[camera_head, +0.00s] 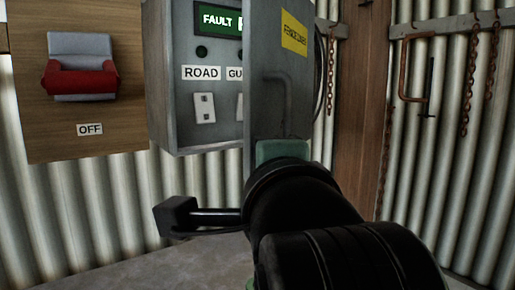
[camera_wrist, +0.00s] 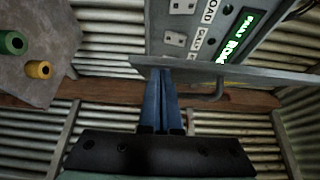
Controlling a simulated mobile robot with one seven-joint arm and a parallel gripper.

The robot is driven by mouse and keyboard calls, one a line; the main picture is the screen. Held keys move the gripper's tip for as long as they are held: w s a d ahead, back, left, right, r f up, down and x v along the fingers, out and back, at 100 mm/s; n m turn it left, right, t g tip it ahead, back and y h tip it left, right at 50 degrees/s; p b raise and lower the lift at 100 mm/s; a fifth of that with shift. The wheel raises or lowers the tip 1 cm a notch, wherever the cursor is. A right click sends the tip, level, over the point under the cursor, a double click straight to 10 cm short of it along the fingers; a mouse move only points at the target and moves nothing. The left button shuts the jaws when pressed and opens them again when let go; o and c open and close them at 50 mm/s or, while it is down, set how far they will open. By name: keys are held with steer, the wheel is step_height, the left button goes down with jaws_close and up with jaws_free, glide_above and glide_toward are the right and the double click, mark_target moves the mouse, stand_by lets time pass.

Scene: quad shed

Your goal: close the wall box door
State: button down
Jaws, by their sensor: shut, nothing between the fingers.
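The grey wall box (camera_head: 165,90) hangs on the corrugated wall, with a lit green "FAULT" display and labelled switches inside. Its door (camera_head: 262,60) stands open, jutting toward me at the box's right side. The door's face carries a yellow label (camera_head: 294,33) and a bent grey handle (camera_head: 288,100). In the wrist view the door (camera_wrist: 250,72) shows nearly edge-on, with the handle (camera_wrist: 217,91) below it. My gripper (camera_wrist: 165,72) is shut and empty, its blue fingers ending at the door's edge. I cannot tell whether they touch it. My arm hides the fingers in the head view.
A wooden board with a red and grey switch (camera_head: 80,75) marked "OFF" is left of the box. Chains (camera_head: 470,80) and a rusty clamp (camera_head: 408,70) hang at right. A grey surface (camera_wrist: 35,65) with green and yellow cylinders shows at left in the wrist view.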

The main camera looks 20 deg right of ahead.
steer(key=w+a+m+h, duration=0.1)
steer(key=w+a+h, duration=0.1)
steer(key=w+a, duration=0.7)
steer(key=shift+w+a+g, duration=0.3)
steer(key=shift+w+a, duration=0.1)
steer(key=shift+w, duration=1.75)
steer(key=shift+d, duration=0.1)
